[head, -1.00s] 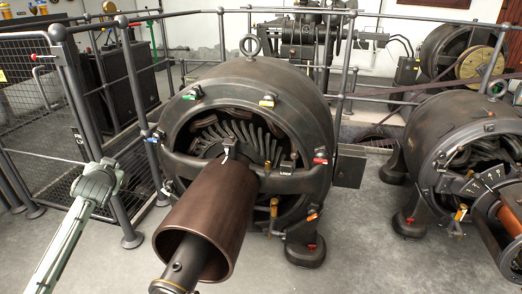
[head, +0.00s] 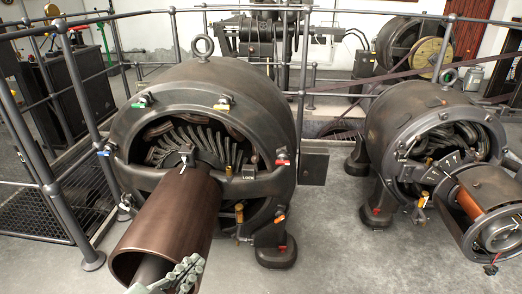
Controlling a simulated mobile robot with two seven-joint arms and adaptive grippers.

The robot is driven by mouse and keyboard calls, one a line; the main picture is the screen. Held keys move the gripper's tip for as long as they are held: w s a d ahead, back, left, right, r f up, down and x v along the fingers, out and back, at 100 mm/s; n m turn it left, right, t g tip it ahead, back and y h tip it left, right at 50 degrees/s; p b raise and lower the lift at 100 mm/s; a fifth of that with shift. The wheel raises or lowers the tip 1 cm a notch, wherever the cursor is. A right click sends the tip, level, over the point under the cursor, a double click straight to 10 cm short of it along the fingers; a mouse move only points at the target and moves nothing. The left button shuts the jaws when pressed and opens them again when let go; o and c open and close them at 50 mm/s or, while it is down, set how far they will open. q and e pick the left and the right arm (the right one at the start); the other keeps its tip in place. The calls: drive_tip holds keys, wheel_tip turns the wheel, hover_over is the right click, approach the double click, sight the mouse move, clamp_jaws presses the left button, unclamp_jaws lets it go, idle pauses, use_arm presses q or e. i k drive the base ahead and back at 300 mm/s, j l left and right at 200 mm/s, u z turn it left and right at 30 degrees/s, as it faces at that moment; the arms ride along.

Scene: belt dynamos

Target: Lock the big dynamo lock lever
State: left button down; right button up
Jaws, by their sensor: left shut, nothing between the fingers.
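The big dynamo (head: 225,85) is the large dark round machine left of centre, with a brown drum (head: 170,215) on its front. A plate marked LOCK (head: 249,178) sits on its front crossbar. A small dark upright piece (head: 253,160) stands just above the plate. I cannot tell whether it is the lock lever or how it is set. My left gripper (head: 187,266) is grey-green, at the bottom edge in front of the drum's open end. It is shut and empty, well below and left of the LOCK plate. My right gripper is not in view.
A smaller dynamo (head: 425,105) stands at the right, with a marked quadrant and a shaft. Coloured clips ring the big dynamo. Railings (head: 60,185) run along the left and behind. The grey floor (head: 345,250) between the dynamos is clear.

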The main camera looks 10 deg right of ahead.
sight(256, 159)
drive_tip(key=i+l, duration=1)
drive_tip(key=i, duration=0.2)
